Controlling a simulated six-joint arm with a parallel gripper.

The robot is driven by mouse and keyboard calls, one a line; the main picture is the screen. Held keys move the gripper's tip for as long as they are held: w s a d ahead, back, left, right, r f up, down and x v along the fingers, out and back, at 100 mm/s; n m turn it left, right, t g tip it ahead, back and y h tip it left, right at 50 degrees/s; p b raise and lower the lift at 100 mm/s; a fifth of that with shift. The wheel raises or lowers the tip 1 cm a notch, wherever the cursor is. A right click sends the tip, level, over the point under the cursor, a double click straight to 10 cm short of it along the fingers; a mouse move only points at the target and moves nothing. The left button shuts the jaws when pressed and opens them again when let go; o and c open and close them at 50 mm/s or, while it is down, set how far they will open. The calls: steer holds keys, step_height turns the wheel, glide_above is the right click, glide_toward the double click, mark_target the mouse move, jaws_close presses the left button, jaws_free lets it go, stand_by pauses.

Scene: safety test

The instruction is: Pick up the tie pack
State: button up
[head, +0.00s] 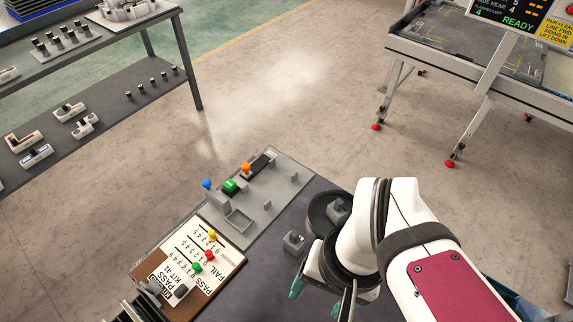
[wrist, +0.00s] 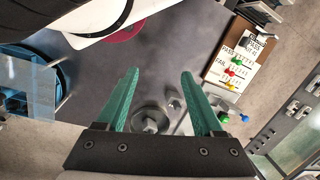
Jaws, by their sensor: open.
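My gripper (head: 320,298) is open, its two teal fingers apart above the dark table. In the wrist view my gripper (wrist: 158,78) has nothing between its fingertips but bare dark tabletop lower down. I cannot pick out the tie pack with certainty. A dark, ribbed item (head: 140,307) at the bottom left of the head view is partly cut off by the frame edge; I cannot tell what it is. It lies left of my gripper, beyond the pass/fail board.
The pass/fail board (head: 224,262) carries coloured pegs. A grey fixture plate (head: 285,168) holds coloured knobs. A round dark disc (wrist: 139,109) and a small grey block (head: 293,243) sit near my gripper. A shelf (head: 95,115) and a wheeled stand (head: 440,62) stand apart.

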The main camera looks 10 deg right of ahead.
steer(key=n+h, duration=0.2)
steer(key=n, duration=1.2)
glide_above(294, 241)
step_height(294, 241, down, 4)
steer(key=shift+n, duration=0.4)
steer(key=f, duration=1.1)
steer(key=w+f, duration=0.1)
steer(key=f, duration=0.4)
steer(key=shift+f, duration=0.2)
jaws_close()
